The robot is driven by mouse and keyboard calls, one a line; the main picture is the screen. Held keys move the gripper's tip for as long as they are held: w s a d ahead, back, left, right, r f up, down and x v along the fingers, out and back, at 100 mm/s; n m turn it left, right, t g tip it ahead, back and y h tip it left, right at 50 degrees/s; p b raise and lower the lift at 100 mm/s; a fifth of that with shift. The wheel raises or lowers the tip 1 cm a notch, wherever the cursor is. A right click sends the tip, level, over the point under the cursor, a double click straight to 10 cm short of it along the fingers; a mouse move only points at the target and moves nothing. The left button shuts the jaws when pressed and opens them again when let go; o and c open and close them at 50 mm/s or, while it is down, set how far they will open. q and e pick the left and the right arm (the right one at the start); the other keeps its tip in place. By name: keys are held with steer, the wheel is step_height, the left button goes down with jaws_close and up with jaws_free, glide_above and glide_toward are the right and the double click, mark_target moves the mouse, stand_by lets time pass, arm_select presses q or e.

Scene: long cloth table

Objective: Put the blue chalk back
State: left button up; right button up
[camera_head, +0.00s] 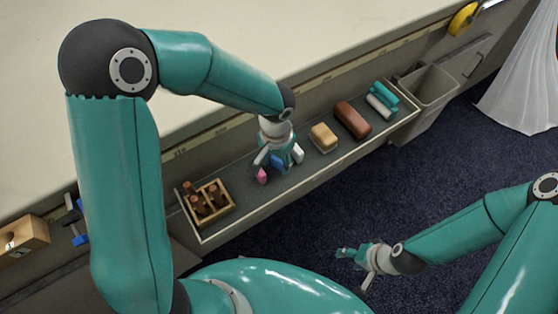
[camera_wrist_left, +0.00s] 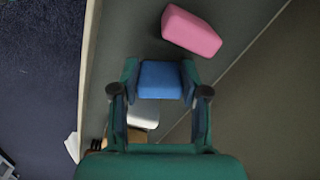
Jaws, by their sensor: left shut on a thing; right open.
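The blue chalk (camera_head: 276,160) is a small blue block between the fingers of my left gripper (camera_head: 275,164), low over the long grey tray (camera_head: 241,191). In the left wrist view the blue chalk (camera_wrist_left: 161,80) sits squarely between both fingertips of the left gripper (camera_wrist_left: 160,86). I cannot tell whether it touches the tray. A pink chalk (camera_head: 261,175) lies in the tray just left of it; it also shows in the left wrist view (camera_wrist_left: 191,31). A white block (camera_head: 297,153) is just right of the gripper. My right gripper (camera_head: 356,260) is open and empty, over the dark carpet.
A wooden box with brown bottles (camera_head: 207,200) stands at the tray's left end. A yellow sponge (camera_head: 323,136), a brown eraser (camera_head: 353,119) and teal and white rolls (camera_head: 383,98) lie to the right. A grey bin (camera_head: 428,90) is beyond the tray's right end.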

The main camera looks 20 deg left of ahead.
mark_target(276, 161)
arm_select(q)
steer(key=shift+f, duration=0.15)
steer(key=o, duration=1)
steer(key=shift+r, duration=0.2)
steer(key=shift+r, duration=0.15)
step_height(276, 161, up, 12)
steer(key=shift+f+p, duration=0.15)
steer(key=shift+p, duration=0.7)
